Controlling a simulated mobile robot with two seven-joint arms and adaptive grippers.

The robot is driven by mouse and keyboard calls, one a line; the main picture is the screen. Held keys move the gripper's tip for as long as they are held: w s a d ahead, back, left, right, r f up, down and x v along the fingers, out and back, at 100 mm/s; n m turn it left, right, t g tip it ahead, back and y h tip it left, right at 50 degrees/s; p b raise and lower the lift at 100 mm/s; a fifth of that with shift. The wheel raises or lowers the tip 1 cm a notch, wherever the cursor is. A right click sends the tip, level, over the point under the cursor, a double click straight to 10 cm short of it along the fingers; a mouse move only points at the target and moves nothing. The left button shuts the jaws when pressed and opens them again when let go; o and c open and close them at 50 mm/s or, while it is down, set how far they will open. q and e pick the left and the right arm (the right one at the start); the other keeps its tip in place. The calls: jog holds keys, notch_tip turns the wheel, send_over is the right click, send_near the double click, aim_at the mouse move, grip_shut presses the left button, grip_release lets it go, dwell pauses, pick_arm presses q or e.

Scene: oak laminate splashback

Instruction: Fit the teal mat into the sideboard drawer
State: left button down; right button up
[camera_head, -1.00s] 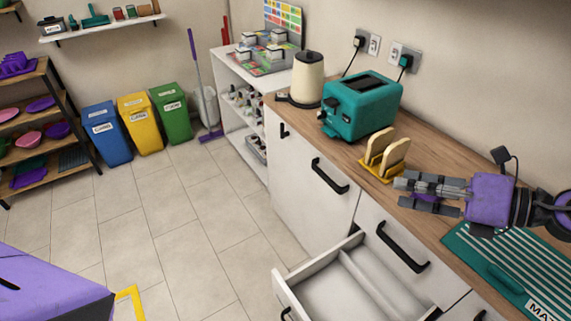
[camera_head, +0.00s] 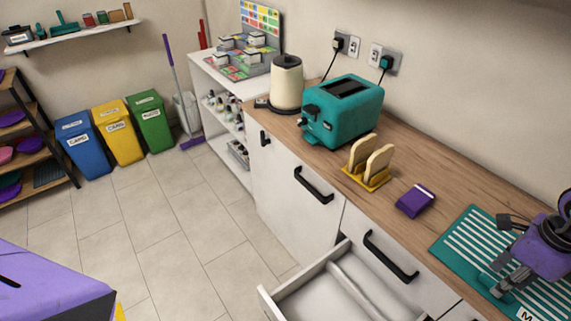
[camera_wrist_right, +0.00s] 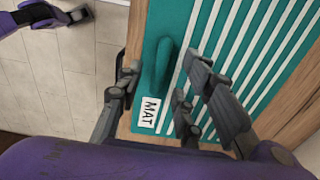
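The teal mat (camera_head: 464,235) with white stripes lies flat on the counter at the lower right. In the right wrist view, its teal handle (camera_wrist_right: 160,68) and white MAT label (camera_wrist_right: 148,113) show. My right gripper (camera_head: 506,279) is open above the mat's front part. In the right wrist view, its spread fingers (camera_wrist_right: 158,98) are on both sides of the handle's line; contact cannot be told. The sideboard drawer (camera_head: 318,302) is pulled out below the counter, with a divider inside; its near part is cut off. My left gripper (camera_wrist_right: 76,15) shows only at the wrist view's upper left.
A small purple packet (camera_head: 415,201) lies on the counter left of the mat. Beyond it stand a yellow rack (camera_head: 366,178) with bread slices, a teal toaster (camera_head: 342,112) and a cream kettle (camera_head: 287,82).

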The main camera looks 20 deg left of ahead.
jog(key=shift+f, duration=1.05)
grip_shut()
